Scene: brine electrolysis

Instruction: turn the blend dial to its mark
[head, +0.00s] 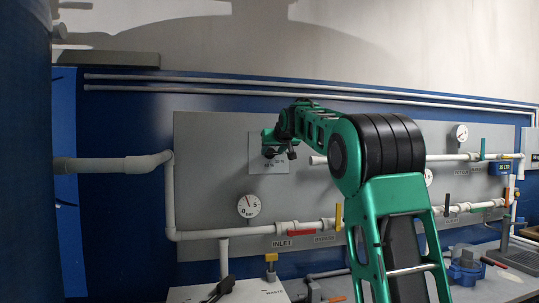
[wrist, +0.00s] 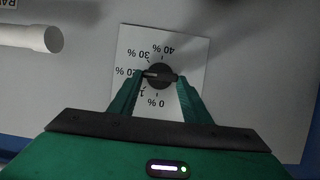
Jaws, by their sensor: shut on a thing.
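The blend dial (wrist: 160,70) is a dark round knob on a pale square plate (wrist: 192,55), upside down in the wrist view. Its scale runs from 0 % to 40 %; the 10 % label is mostly hidden by a finger. A pale line on the knob points left, roughly toward 20 %. My gripper (wrist: 160,77) is shut on the dial, one finger on each side. In the head view, my gripper (head: 279,153) is at the plate (head: 268,167) on the grey wall panel, and hides the dial there.
A pressure gauge (head: 248,206) sits below left of the plate. White pipes with a red handle (head: 301,233) and a yellow handle (head: 339,217) run below. An open white pipe end (wrist: 52,39) sticks out near the plate. A white bench top (head: 190,294) is at the bottom.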

